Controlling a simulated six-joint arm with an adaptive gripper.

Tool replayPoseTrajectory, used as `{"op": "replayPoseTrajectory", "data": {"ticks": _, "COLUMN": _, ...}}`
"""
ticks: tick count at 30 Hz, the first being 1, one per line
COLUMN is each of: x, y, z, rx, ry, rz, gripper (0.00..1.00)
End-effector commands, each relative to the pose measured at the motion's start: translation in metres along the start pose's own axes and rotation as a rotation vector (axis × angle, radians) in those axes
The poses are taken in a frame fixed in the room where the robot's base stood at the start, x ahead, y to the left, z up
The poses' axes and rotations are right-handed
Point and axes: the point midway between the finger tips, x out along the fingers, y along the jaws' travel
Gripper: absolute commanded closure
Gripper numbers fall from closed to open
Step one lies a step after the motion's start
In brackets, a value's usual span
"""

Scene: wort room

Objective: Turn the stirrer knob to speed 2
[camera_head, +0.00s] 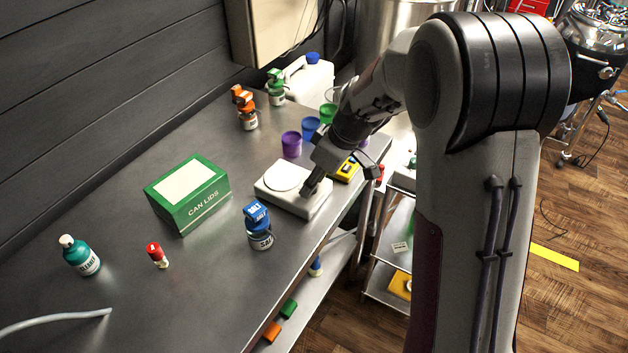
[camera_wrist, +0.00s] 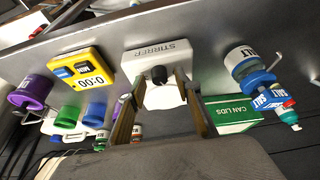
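The white stirrer (camera_head: 278,198) stands on the steel bench with its round top plate facing up. In the wrist view the stirrer (camera_wrist: 143,55) shows its name and a black knob (camera_wrist: 159,74). My gripper (camera_head: 309,193) is over the knob side of the stirrer. In the wrist view my gripper (camera_wrist: 161,82) is open, one finger on each side of the knob, with a visible gap on both sides. My gripper hides the knob in the head view. I cannot read a speed mark or the knob's pointer.
A salt jar (camera_head: 260,236) stands near the bench edge. The green can lids box (camera_head: 188,193) is to the left. Purple, blue and green cups (camera_head: 291,144) stand behind.

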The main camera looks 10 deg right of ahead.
Motion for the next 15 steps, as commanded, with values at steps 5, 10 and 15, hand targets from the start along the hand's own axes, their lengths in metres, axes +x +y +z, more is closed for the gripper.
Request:
{"op": "replayPoseTrajectory", "data": {"ticks": 5, "x": 0.0035, "y": -0.0003, "z": 0.0002, "rx": 0.0, "ry": -0.001, "rz": -0.001, "gripper": 0.67}}
{"op": "replayPoseTrajectory", "data": {"ticks": 10, "x": 0.0034, "y": -0.0002, "z": 0.0002, "rx": 0.0, "ry": -0.001, "rz": 0.0, "gripper": 0.67}}
{"op": "replayPoseTrajectory", "data": {"ticks": 15, "x": 0.0033, "y": -0.0001, "z": 0.0003, "rx": 0.0, "ry": -0.001, "rz": 0.0, "gripper": 1.0}}
